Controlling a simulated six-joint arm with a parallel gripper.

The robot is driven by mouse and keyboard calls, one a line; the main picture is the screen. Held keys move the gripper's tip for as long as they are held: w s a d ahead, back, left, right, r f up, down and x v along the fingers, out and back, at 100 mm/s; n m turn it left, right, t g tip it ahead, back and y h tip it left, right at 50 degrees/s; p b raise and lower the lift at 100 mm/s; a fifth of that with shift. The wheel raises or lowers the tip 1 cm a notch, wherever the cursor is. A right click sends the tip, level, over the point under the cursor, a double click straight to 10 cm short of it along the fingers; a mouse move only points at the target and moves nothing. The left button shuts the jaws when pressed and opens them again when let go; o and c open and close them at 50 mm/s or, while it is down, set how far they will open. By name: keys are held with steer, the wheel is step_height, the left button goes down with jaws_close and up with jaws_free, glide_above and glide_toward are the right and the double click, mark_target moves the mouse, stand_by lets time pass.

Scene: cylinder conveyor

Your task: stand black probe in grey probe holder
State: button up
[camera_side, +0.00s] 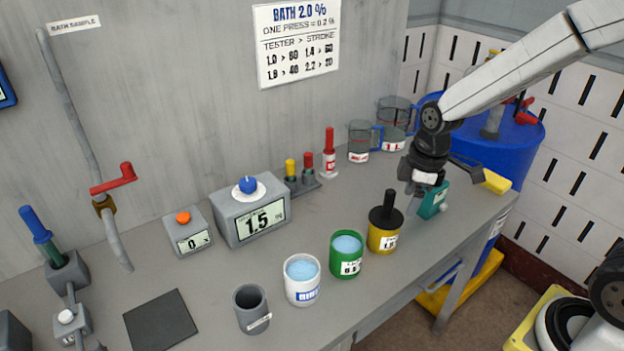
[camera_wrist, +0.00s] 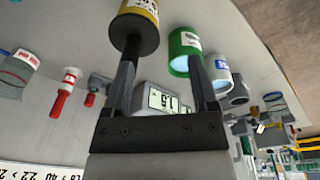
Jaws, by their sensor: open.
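The black probe (camera_side: 388,206) stands upright in the yellow cup (camera_side: 384,238), its wide black collar covering the cup's top. In the wrist view, the probe (camera_wrist: 135,38) and yellow cup (camera_wrist: 140,9) show at the top, beyond the left finger. My gripper (camera_side: 424,190) is open and empty, pointing down just right of the probe and apart from it in the side view. It also shows in the wrist view (camera_wrist: 162,65). The grey probe holder (camera_side: 250,310), an open upright cylinder with a small label, stands at the front of the bench and looks empty.
Green (camera_side: 347,257) and white (camera_side: 302,282) cups of blue liquid stand between holder and yellow cup. A teal item (camera_side: 432,202) is below my gripper. The tester reading 1.5 (camera_side: 262,222) and clear jugs (camera_side: 361,140) stand behind. A dark pad (camera_side: 160,320) lies left.

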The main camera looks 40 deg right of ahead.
mark_target(391, 191)
steer(key=w+n, duration=0.2)
steer(key=n, duration=0.1)
steer(key=w+d+r+n, duration=0.1)
steer(key=w+n, duration=0.1)
steer(key=n, duration=0.1)
steer(key=w+r+n+g+y, duration=0.1)
steer(key=w+n, duration=0.1)
steer(key=n, duration=0.1)
steer(key=shift+d+r, duration=0.15)
steer(key=shift+d, duration=0.25)
steer(key=shift+a+f, duration=0.15)
steer(key=shift+f, duration=1.15)
steer(key=shift+a+f, duration=0.2)
steer(key=shift+f, duration=1.1)
steer(key=shift+a+f, duration=0.15)
steer(key=shift+f, duration=1.15)
jaws_close()
